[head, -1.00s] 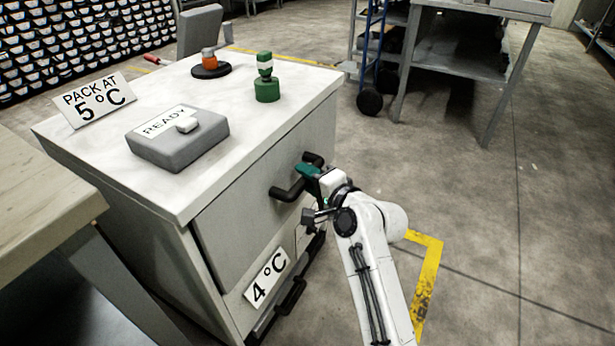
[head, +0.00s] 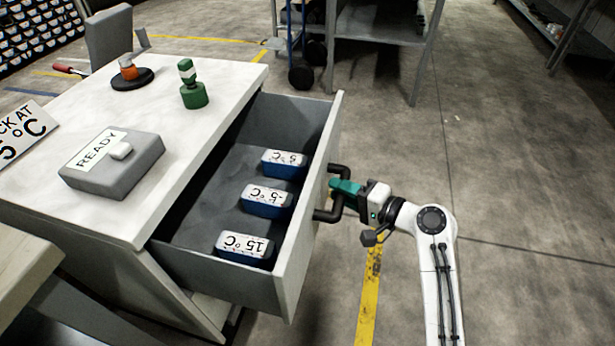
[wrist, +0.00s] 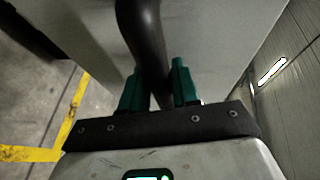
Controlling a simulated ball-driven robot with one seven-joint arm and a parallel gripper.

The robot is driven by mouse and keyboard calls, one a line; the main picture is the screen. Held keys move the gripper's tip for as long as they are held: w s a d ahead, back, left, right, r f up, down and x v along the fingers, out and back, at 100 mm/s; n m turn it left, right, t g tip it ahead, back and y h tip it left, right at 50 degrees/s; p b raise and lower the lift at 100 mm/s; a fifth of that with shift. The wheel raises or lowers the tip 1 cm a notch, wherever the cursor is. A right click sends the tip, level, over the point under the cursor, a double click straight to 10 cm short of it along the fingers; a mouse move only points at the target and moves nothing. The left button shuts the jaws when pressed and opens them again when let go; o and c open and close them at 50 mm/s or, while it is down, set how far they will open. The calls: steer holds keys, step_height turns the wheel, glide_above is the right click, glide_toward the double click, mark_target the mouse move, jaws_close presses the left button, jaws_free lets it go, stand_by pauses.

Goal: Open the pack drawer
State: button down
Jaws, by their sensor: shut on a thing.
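The pack drawer (head: 312,205) stands pulled well out of the white-topped cabinet (head: 130,215). Inside it lie three blue packs with white labels: a 5 °C pack (head: 284,163), a -5 °C pack (head: 266,201) and a 15 °C pack (head: 244,249). My gripper (head: 340,187) is shut on the drawer's black handle (head: 330,214), at the outer side of the drawer front. In the wrist view the green fingers (wrist: 158,88) stand on both sides of the handle bar (wrist: 146,35).
On the cabinet top are a grey box marked READY (head: 112,163), a green-and-white piece (head: 192,88), an orange piece on a black disc (head: 130,76) and a PACK AT 5 °C sign (head: 22,130). A table edge (head: 25,275) is at the left. Floor to the right is clear.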

steer(key=s+d+p, duration=0.1)
steer(key=s+d, duration=0.2)
steer(key=d, duration=0.7)
steer(key=shift+s+p, duration=0.35)
steer(key=shift+f, duration=0.1)
steer(key=c, duration=0.9)
jaws_free()
steer(key=p+v, duration=0.2)
steer(key=v, duration=0.8)
steer(key=shift+s+d, duration=0.2)
steer(key=shift+d, duration=0.1)
